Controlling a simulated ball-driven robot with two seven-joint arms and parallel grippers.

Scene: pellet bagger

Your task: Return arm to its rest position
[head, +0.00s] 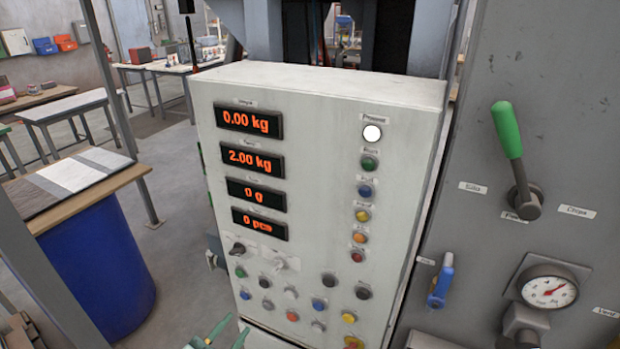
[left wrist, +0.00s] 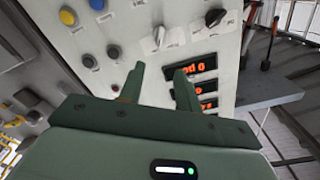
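My left gripper (head: 222,338) shows at the bottom edge of the head view, low in front of the control panel (head: 315,190). Its two green fingers stand apart with nothing between them. In the left wrist view the same gripper (left wrist: 158,88) is open, with the panel's buttons, knobs and orange displays (left wrist: 190,88) beyond the fingertips. I cannot tell whether a fingertip touches the panel. My right gripper is in neither view.
A grey cabinet with a green-handled lever (head: 508,130), a blue valve handle (head: 441,282) and a pressure gauge (head: 549,291) stands at the right. A blue drum (head: 95,270) and wooden-topped table (head: 90,200) are at the left. Grey floor (head: 180,215) lies between.

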